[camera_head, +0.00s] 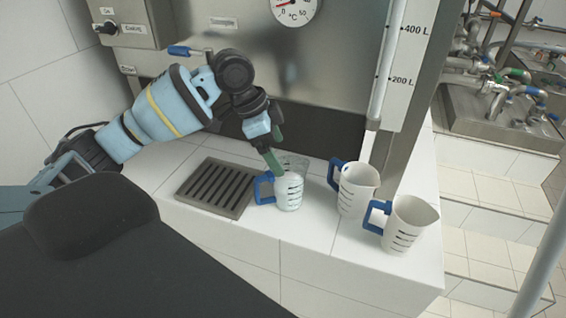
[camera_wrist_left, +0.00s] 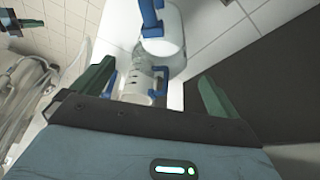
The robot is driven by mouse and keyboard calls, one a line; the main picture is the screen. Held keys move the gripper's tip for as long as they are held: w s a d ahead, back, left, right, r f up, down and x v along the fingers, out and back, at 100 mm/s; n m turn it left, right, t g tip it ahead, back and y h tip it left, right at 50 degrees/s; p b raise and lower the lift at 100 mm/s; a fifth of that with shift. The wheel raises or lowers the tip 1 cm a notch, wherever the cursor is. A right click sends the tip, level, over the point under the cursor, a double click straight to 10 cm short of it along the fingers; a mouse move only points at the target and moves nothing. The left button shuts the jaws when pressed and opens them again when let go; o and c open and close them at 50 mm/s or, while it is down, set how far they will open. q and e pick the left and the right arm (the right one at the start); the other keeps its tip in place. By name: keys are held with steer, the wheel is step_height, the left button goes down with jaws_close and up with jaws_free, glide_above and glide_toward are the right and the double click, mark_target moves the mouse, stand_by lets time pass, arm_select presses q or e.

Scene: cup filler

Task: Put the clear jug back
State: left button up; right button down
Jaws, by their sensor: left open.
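The clear jug (camera_head: 288,190) stands upright on the white tiled counter, right of the drip grate. It has a blue handle on its left, a see-through upper part and white contents lower down. My left gripper (camera_head: 274,148) is just above and behind it, pointing down. One green finger overlaps the jug's rim in the picture; I cannot tell if they touch. In the left wrist view the two green fingers (camera_wrist_left: 155,92) are wide apart, with nothing held. Part of my right gripper (camera_wrist_left: 12,22) shows at the upper left there.
Two white jugs (camera_head: 357,190) (camera_head: 409,226) with blue handles stand to the right, near the counter's right end. A dark slotted drip grate (camera_head: 216,187) lies to the left, empty. The steel machine (camera_head: 345,50) with a gauge and level tube rises behind.

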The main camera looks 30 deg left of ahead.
arm_select(q)
steer(key=v, duration=0.4)
steer(key=shift+s+r, duration=0.1)
steer(key=shift+r, duration=0.1)
steer(key=shift+f, duration=0.1)
stand_by(0.4)
